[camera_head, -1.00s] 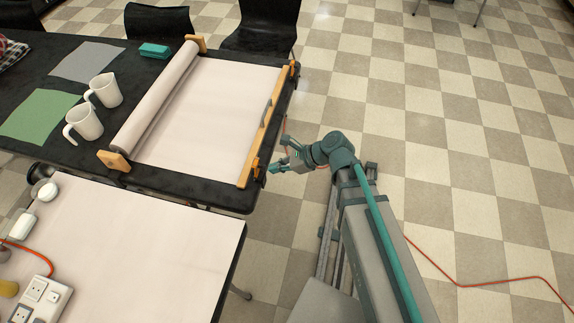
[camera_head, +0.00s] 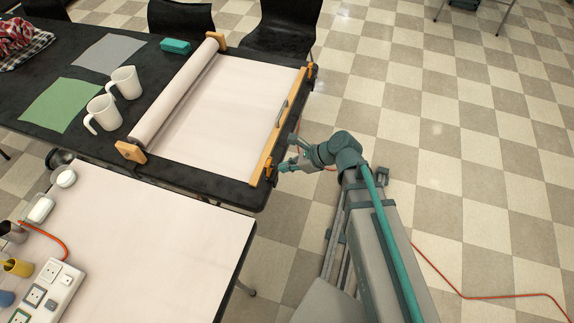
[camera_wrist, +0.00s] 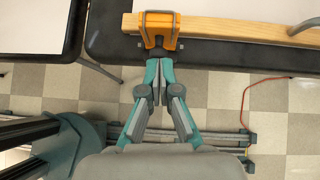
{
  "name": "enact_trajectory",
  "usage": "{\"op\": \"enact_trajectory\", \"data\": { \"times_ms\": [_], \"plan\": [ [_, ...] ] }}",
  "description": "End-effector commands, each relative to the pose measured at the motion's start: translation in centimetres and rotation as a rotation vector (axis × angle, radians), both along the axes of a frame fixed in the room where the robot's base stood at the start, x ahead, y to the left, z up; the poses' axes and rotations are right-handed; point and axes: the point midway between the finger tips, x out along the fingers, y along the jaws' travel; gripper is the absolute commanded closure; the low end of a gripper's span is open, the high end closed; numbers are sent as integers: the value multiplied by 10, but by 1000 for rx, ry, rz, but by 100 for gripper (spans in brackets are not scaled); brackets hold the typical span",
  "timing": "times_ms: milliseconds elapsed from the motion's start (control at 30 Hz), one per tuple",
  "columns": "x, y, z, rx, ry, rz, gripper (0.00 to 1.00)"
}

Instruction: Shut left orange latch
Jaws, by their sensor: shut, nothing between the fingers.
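The near orange latch (camera_head: 269,172) is at the near end of the wooden bar (camera_head: 277,130) on the table's right edge. My gripper (camera_head: 284,167) is just right of the latch, off the table edge. In the wrist view my gripper (camera_wrist: 159,70) has its fingertips together and empty, directly below the latch, touching or nearly so. A second orange latch (camera_head: 310,70) is at the bar's far end.
A paper sheet (camera_head: 235,105) runs from a roll (camera_head: 175,95) to the bar. Two white mugs (camera_head: 104,112) stand left of the roll. A white-topped table (camera_head: 150,240) is in front. The floor right of my arm is open, with a red cable (camera_head: 480,297).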

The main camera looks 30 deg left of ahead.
Motion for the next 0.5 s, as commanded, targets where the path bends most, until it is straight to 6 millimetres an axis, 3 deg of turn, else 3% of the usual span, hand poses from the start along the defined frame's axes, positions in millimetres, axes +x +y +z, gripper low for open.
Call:
{"op": "enact_trajectory", "data": {
  "times_ms": [500],
  "plan": [
    [-3, 15, 17, -55, -15, 1, 100]
  ]
}}
